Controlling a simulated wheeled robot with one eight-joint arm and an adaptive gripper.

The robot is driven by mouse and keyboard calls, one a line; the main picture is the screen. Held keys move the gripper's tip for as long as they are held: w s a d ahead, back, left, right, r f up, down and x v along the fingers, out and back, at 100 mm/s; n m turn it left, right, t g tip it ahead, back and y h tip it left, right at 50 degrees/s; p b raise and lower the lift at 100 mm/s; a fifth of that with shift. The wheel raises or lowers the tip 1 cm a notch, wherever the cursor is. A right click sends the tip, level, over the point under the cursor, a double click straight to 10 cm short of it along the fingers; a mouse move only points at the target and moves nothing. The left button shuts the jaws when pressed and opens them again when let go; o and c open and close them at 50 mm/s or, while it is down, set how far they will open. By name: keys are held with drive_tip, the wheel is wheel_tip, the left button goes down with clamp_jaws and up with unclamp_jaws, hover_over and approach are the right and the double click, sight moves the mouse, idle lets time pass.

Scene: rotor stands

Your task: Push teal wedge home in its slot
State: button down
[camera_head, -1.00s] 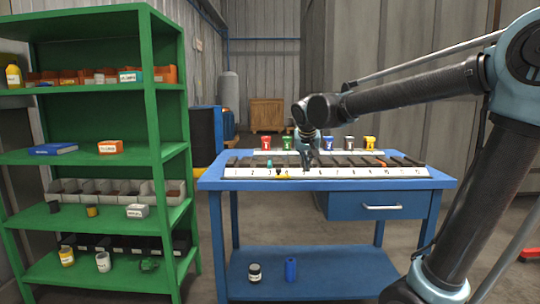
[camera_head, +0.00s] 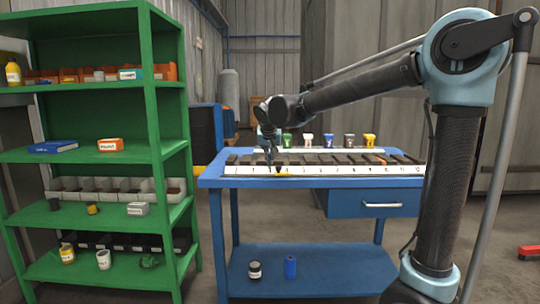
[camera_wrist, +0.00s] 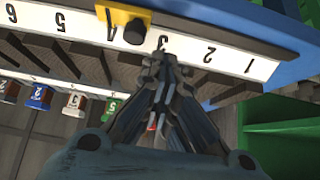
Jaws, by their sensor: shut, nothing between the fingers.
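My gripper (camera_head: 269,162) is shut and empty, pointing down over the left part of the bench's numbered rack. In the wrist view my gripper (camera_wrist: 165,60) has its tips beside the number 3 on the white strip (camera_wrist: 205,52). The teal wedge cannot be made out now; my gripper covers the place where a teal piece stood earlier, so I cannot tell how deep it sits. Dark slot bars (camera_wrist: 92,66) run back from the strip.
A yellow piece with a dark knob (camera_wrist: 110,18) sits on the strip near 4, close to my gripper. Several coloured cups (camera_head: 328,140) stand behind the rack. A green shelf (camera_head: 150,120) stands left of the blue bench (camera_head: 300,182).

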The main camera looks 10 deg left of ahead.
drive_tip(key=shift+x, duration=1.75)
drive_tip(key=shift+w+a, duration=0.15)
drive_tip(key=shift+w, duration=0.6)
drive_tip(key=shift+w+a, duration=0.2)
drive_tip(key=shift+w, duration=0.55)
drive_tip(key=shift+s, duration=0.1)
drive_tip(key=s+v, duration=0.1)
drive_tip(key=v, duration=0.5)
drive_tip(key=shift+d+f, duration=0.15)
drive_tip(key=shift+f, duration=0.2)
